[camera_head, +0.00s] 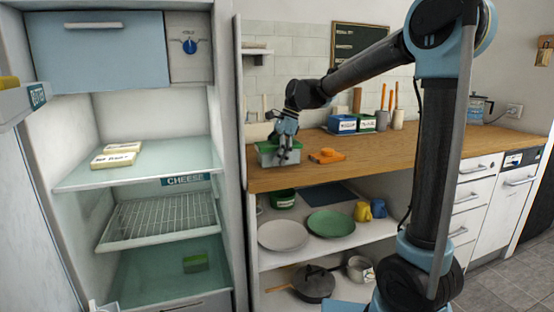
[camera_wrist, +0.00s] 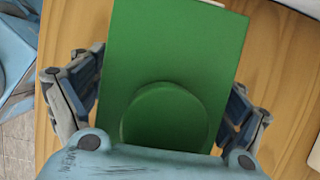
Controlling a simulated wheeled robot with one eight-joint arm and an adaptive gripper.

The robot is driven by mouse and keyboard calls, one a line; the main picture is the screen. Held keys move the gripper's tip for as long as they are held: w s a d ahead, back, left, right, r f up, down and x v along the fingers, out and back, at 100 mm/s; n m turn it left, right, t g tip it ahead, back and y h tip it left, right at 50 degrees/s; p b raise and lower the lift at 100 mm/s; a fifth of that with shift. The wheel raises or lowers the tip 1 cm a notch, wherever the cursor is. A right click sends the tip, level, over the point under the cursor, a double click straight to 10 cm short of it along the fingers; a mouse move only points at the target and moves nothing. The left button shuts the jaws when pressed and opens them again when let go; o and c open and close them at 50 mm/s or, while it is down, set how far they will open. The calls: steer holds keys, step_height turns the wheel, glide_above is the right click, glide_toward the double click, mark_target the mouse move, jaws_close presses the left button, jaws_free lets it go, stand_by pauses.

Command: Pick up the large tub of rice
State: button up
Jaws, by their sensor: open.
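A large tub (camera_head: 266,156) with a green top and pale sides stands on the wooden counter at its left end; I take it for the rice tub, though no label is readable. My gripper (camera_head: 285,148) is over it, pointing down. In the wrist view the tub's green lid (camera_wrist: 180,50), with a round raised part, lies between the fingers of my gripper (camera_wrist: 163,98). The fingers are spread, one on each side of the lid. I cannot tell whether they touch it. The tub's lower sides are hidden in the wrist view.
An orange item (camera_head: 327,156) lies right of the tub on the wooden counter (camera_head: 390,150). Labelled containers (camera_head: 342,124) stand behind. A smaller green tub (camera_head: 283,200), plates (camera_head: 331,223) and a pan (camera_head: 314,284) are on shelves below. An open fridge (camera_head: 140,170) is on the left.

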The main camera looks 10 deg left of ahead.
steer(key=shift+f, duration=0.25)
stand_by(0.4)
steer(key=c, duration=1.9)
